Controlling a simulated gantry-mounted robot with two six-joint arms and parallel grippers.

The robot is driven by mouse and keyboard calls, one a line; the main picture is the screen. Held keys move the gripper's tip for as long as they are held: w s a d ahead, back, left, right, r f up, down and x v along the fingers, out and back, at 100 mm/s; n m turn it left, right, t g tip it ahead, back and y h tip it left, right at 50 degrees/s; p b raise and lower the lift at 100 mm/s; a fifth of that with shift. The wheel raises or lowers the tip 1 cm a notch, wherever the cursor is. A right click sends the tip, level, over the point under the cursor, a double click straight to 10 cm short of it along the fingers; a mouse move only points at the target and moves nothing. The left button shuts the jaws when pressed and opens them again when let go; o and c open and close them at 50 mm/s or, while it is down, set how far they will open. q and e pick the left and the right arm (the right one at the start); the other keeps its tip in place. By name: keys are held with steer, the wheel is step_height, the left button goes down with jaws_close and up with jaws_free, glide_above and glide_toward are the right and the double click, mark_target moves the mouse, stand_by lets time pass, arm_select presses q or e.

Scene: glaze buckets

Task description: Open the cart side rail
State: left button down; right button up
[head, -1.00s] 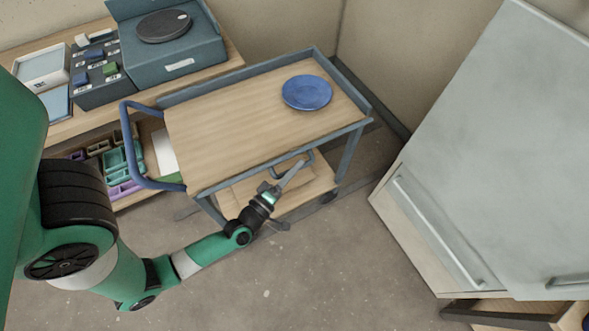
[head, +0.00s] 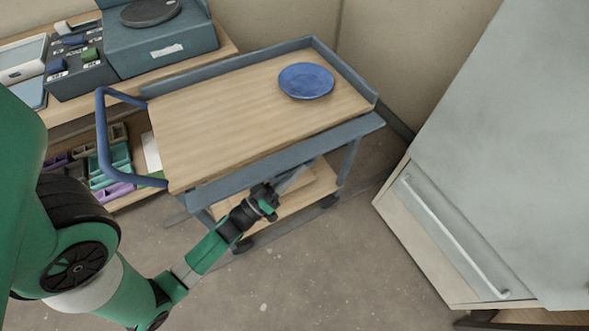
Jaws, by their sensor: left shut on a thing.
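The wood-topped cart (head: 215,122) stands in the middle of the head view. Its near side rail (head: 290,152) is a blue-grey strip along the front long edge. The rail leans outward from the top, with a broad face showing. My left gripper (head: 288,182) is below the rail, in front of the lower shelf. It is shut, apparently on the rail's handle, which the gripper and rail mostly hide. My right gripper is not in view.
A blue plate (head: 306,81) lies on the cart top near the far right corner. The cart's blue push handle (head: 104,140) sticks out left. A grey cabinet (head: 500,150) stands at right. A workbench with boxes (head: 160,45) is behind left. Bare floor lies in front.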

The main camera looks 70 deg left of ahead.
arm_select(q)
steer(key=shift+a+f+m+t+h, duration=0.15)
steer(key=shift+m+t+h, duration=0.15)
steer(key=shift+m, duration=0.7)
steer(key=c, duration=0.8)
jaws_free()
steer(key=shift+s, duration=0.1)
steer(key=p+v, duration=0.2)
steer(key=v, duration=0.9)
steer(key=shift+s+f, duration=0.2)
steer(key=shift+s, duration=0.05)
steer(key=shift+r, duration=0.1)
